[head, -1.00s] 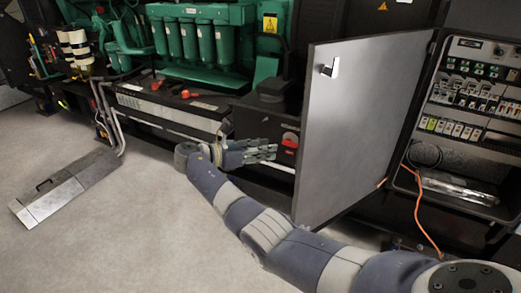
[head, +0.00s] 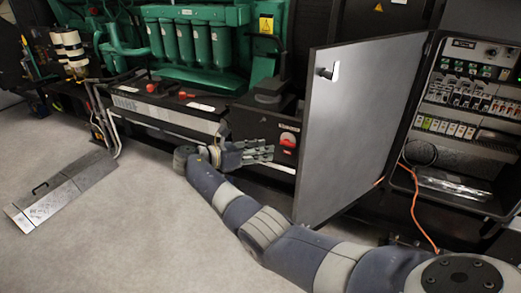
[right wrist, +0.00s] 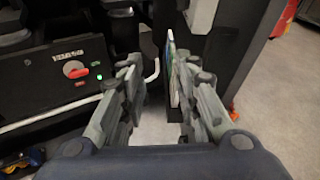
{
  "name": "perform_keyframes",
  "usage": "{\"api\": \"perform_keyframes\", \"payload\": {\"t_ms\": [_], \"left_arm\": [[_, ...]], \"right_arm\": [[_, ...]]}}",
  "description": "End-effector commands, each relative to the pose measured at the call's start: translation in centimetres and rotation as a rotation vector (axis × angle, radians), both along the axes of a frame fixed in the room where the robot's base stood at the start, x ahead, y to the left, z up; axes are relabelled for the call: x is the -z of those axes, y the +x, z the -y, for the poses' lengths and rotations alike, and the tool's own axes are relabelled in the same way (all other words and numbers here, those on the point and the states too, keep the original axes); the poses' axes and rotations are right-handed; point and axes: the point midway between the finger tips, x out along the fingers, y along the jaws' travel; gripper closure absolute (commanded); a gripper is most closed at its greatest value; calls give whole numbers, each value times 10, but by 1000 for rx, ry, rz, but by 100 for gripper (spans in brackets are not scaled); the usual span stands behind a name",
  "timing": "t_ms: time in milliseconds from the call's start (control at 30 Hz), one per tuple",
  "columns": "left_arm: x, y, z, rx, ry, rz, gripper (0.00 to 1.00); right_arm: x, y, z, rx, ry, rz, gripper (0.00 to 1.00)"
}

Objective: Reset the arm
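My right gripper (head: 258,152) is at the middle of the head view, in front of the black control box (head: 268,117) with a red rotary switch (head: 288,139). The fingertips stop a little left of the switch and look apart from it. In the right wrist view the fingers (right wrist: 153,80) are spread with nothing held between them. There the red switch (right wrist: 75,69) sits on its panel to the left, its handle tilted, with a small lit green light beside it. My right arm stretches from the lower right. My left gripper is not in view.
An open grey cabinet door (head: 355,125) stands just right of the gripper. The electrical cabinet (head: 465,110) has switches and breakers, and an orange cable (head: 418,215) hangs from it. A green engine (head: 190,40) is behind. A metal ramp plate (head: 60,190) lies on the otherwise clear floor at left.

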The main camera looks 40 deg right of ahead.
Motion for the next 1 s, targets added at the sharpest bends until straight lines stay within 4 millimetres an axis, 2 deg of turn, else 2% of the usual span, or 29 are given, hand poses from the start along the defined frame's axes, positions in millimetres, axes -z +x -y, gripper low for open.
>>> {"api": "perform_keyframes", "payload": {"t_ms": [333, 400, 467, 567, 667, 700, 767, 800, 867, 900, 1000], "left_arm": [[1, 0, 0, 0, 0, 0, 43], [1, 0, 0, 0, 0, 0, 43], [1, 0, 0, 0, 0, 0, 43], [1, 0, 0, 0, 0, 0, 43], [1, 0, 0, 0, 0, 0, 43], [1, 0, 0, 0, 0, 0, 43], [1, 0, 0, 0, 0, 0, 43], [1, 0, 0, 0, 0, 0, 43], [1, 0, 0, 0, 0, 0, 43], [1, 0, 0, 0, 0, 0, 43], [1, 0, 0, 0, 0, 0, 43]], "right_arm": [[2, 0, 0, -1, 1, 0, 70], [12, 0, 0, -11, 10, 2, 70], [31, -1, 0, -27, 27, 8, 70], [85, -5, -2, -71, 89, 37, 70], [158, -18, -8, -113, 190, 87, 70], [188, -25, -12, -125, 237, 111, 70], [231, -39, -19, -132, 310, 150, 70], [260, -50, -24, -131, 360, 176, 70], [301, -69, -33, -120, 437, 218, 70], [328, -83, -40, -105, 489, 245, 70], [390, -125, -58, -50, 618, 320, 70]]}}
